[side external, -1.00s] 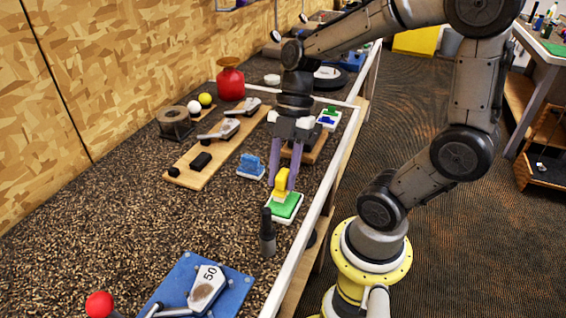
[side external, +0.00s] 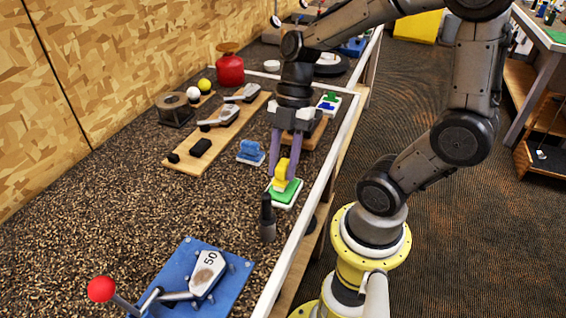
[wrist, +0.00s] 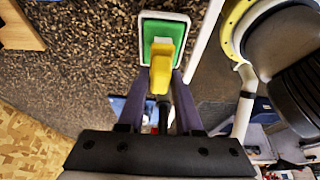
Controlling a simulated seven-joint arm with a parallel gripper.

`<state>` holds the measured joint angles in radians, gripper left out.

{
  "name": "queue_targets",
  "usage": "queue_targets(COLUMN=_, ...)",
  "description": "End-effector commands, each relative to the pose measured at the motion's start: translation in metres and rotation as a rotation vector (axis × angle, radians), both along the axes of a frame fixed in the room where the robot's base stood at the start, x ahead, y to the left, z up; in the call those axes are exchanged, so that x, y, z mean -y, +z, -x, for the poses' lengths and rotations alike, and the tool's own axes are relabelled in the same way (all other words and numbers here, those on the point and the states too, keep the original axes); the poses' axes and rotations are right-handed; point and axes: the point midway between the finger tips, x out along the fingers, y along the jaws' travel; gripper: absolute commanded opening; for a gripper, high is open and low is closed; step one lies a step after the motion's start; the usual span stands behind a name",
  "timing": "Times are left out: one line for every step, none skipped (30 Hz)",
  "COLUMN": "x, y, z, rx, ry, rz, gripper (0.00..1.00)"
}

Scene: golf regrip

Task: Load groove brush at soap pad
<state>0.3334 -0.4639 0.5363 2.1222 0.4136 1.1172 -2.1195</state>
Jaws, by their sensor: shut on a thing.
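The groove brush (side external: 282,171) has a yellow handle and stands roughly upright over the soap pad. My gripper (side external: 283,177) is shut on it, with one purple finger on each side. The soap pad (side external: 289,194) is green in a white tray, near the table's right edge. In the wrist view the yellow brush (wrist: 161,68) lies between my fingers (wrist: 162,82) and covers the near part of the green pad (wrist: 160,28). The brush's lower end appears to be at the pad's surface, but I cannot tell whether it touches.
A black bottle (side external: 268,220) stands just in front of the pad. A blue brush-like block (side external: 250,152) sits to its left. A blue board (side external: 226,292) with a club head is in front. A wooden board (side external: 185,163) with clubs lies behind left.

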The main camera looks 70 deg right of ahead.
Motion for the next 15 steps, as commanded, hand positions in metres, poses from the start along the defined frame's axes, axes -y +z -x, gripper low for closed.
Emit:
queue_targets(x=0.0, y=-0.0003, z=0.0, rx=0.0, ry=0.0, rz=0.0, gripper=0.0)
queue_targets(x=0.0, y=-0.0006, z=0.0, rx=0.0, ry=0.0, rz=0.0, gripper=0.0)
queue_targets(x=-0.0001, y=-0.0009, z=0.0, rx=0.0, ry=0.0, rz=0.0, gripper=0.0)
queue_targets(x=-0.0001, y=-0.0013, z=0.0, rx=0.0, ry=0.0, rz=-0.001, gripper=0.0)
queue_targets(x=-0.0001, y=-0.0016, z=0.0001, rx=0.0, ry=0.0, rz=-0.001, gripper=0.0)
queue_targets(x=-0.0001, y=-0.002, z=0.0, rx=0.0, ry=0.0, rz=-0.001, gripper=0.0)
queue_targets(x=-0.0001, y=-0.0024, z=0.0, rx=0.0, ry=0.0, rz=-0.001, gripper=0.0)
queue_targets(x=-0.0002, y=-0.0027, z=0.0, rx=0.0, ry=0.0, rz=-0.001, gripper=0.0)
queue_targets(x=-0.0001, y=-0.0032, z=0.0, rx=0.0, ry=-0.001, rz=-0.001, gripper=0.0)
queue_targets(x=-0.0002, y=-0.0035, z=0.0, rx=0.0, ry=-0.001, rz=-0.001, gripper=0.0)
queue_targets(x=-0.0001, y=-0.0039, z=-0.0001, rx=0.0, ry=-0.001, rz=-0.001, gripper=0.0)
queue_targets(x=-0.0001, y=-0.0043, z=-0.0001, rx=0.0, ry=-0.001, rz=-0.001, gripper=0.0)
queue_targets(x=-0.0001, y=-0.0046, z=-0.0001, rx=0.0, ry=-0.001, rz=-0.001, gripper=0.0)
queue_targets(x=-0.0001, y=-0.0049, z=-0.0002, rx=0.0, ry=-0.001, rz=-0.001, gripper=0.0)
queue_targets(x=-0.0001, y=-0.0054, z=-0.0002, rx=0.0, ry=-0.001, rz=-0.001, gripper=0.0)
